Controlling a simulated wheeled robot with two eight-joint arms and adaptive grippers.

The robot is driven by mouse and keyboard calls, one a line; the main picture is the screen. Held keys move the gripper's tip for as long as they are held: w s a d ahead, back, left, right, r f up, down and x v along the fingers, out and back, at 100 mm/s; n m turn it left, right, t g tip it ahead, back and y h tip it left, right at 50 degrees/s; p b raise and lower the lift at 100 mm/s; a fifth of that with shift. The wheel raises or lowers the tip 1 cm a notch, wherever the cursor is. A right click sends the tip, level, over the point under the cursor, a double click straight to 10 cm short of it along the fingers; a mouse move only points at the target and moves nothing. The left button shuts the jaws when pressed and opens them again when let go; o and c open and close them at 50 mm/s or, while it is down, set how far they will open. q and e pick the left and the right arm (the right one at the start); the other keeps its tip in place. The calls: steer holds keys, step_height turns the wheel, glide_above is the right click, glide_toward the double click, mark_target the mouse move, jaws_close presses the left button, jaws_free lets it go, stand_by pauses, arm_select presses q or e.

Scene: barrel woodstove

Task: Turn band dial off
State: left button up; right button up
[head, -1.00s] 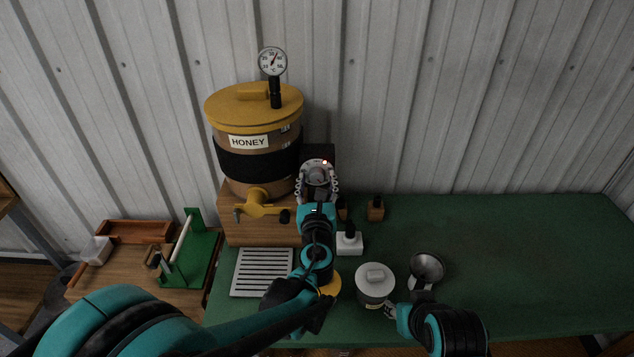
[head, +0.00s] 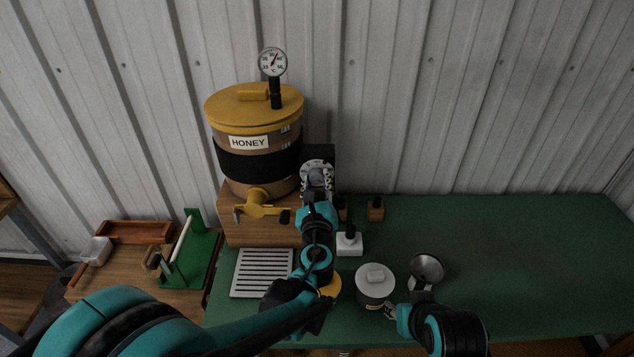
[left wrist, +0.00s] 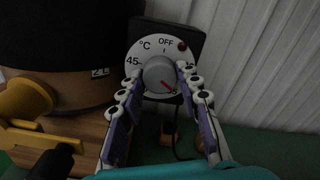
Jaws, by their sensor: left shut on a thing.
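The band dial (left wrist: 160,74) is a grey knob on a white scale face with "OFF" at the top, "45" at the left and a °C mark. A red pointer mark on the knob points to the lower right. A small red lamp (left wrist: 182,46) at the face's upper right looks dark. My left gripper (head: 317,178) has its fingers on both sides of the knob and is shut on it; its fingers also show in the left wrist view (left wrist: 160,88). They hide part of the scale. My right gripper (head: 392,311) is low beside a lidded pot; its jaw opening is unclear.
The honey tank (head: 257,145) with a black band and yellow tap (head: 262,205) stands left of the dial. A white bottle (head: 349,241), the lidded pot (head: 375,285) and a metal funnel (head: 427,268) stand on the green table (head: 520,260). Its right side is clear.

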arm_select(q)
steer(key=n, duration=1.4)
steer(key=shift+n, duration=0.4)
steer(key=n, duration=0.9)
steer(key=shift+n, duration=0.3)
steer(key=o, duration=1.1)
steer(key=shift+o, duration=0.2)
